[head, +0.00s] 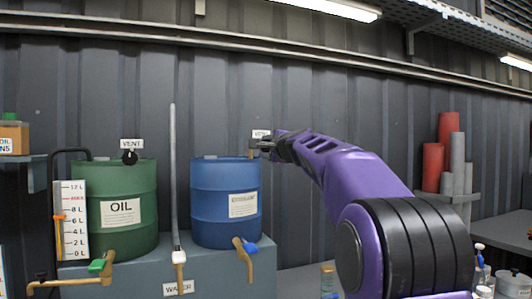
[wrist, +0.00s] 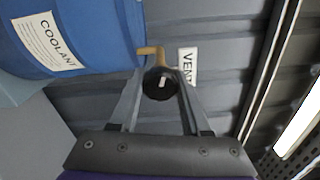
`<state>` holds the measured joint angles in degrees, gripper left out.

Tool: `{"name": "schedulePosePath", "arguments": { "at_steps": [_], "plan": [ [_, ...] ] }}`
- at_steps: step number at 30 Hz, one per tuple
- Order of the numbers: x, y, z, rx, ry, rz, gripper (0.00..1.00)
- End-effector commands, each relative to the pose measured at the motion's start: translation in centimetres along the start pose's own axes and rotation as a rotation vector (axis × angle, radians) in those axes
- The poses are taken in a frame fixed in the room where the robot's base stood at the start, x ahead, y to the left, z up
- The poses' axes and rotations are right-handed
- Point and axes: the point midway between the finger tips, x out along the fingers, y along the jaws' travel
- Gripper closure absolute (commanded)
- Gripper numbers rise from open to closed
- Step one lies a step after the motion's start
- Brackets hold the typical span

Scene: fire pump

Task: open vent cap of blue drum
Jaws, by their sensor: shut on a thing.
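The blue drum (head: 226,205) stands on a grey-blue bench in the head view, with a white coolant label on its front. In the wrist view its side (wrist: 88,28) fills the upper left. The vent cap (wrist: 158,86) is a round black knob with a small pale mark, at the end of a brass pipe (wrist: 150,51) beside the drum. My gripper (wrist: 161,70) is shut on the cap, one finger on each side. In the head view my gripper (head: 267,147) is at the drum's upper right and hides the cap.
A vent sign (wrist: 187,66) is on the ribbed wall behind the cap. A green oil drum (head: 128,185) with its own black vent cap (head: 129,157) stands to the left. A grey upright pipe (head: 174,180) rises between the drums. Red cylinders (head: 433,168) are at the right.

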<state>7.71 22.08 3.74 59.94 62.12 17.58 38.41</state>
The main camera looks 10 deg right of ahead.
Motion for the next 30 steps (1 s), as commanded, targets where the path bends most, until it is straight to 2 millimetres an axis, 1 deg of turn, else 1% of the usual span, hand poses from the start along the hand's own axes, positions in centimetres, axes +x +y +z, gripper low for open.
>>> {"name": "schedulePosePath", "arguments": {
  "at_steps": [18, 24, 30],
  "plan": [
    [-0.02, -0.03, -0.03, -0.574, 0.001, -0.003, 1.00],
    [-0.03, -0.13, 0.01, -0.719, 0.001, -0.003, 1.00],
    [-0.01, -0.16, 0.05, -0.818, 0.001, -0.003, 1.00]
  ]
}}
